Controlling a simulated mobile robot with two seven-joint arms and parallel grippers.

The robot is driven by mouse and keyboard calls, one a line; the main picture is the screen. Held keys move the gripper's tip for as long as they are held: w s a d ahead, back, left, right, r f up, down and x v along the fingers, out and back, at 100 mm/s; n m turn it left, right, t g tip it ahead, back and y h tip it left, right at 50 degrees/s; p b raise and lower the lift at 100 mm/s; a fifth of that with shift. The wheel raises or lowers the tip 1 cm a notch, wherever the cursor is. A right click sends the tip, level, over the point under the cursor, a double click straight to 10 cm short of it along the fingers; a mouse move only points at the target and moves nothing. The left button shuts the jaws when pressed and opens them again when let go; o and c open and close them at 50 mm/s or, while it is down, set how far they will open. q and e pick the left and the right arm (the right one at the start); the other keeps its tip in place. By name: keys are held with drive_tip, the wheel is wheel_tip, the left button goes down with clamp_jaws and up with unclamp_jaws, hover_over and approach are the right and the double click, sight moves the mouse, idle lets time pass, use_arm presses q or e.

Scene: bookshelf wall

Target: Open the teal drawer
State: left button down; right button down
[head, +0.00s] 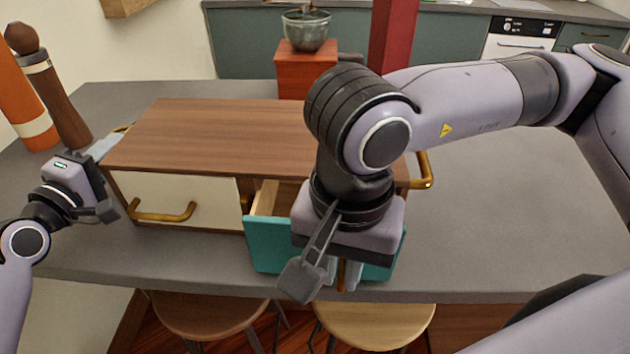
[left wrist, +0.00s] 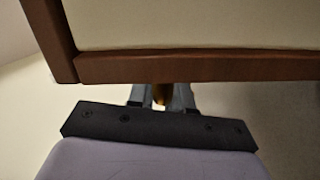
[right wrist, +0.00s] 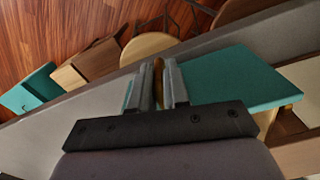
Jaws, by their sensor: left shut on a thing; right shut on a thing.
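The teal drawer (head: 266,246) is in the right half of the wooden cabinet (head: 215,130) on the grey counter. It stands partly out, with its pale wooden side and part of its inside showing. My right gripper (head: 343,275) is shut on the brass drawer handle (right wrist: 158,68) at the teal front, which also shows in the right wrist view (right wrist: 230,80). My right arm hides much of the drawer in the head view. My left gripper (head: 106,146) is shut on the brass side handle (left wrist: 160,93) at the cabinet's left end.
A cream drawer (head: 178,190) with a brass handle is closed beside the teal one. A brass handle (head: 424,172) is on the cabinet's right end. Stools (head: 375,325) stand below the counter edge. A pepper mill (head: 58,95) stands at left. The counter's right side is clear.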

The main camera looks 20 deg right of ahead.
drive_tip(key=s, duration=0.2)
drive_tip(key=s+a, duration=0.1)
drive_tip(key=s, duration=0.1)
drive_tip(key=shift+a, duration=0.2)
drive_tip(key=c, duration=0.9)
unclamp_jaws()
drive_tip(key=shift+c, duration=0.2)
drive_tip(key=shift+w+a, duration=0.1)
wheel_tip(320, 180, up, 12)
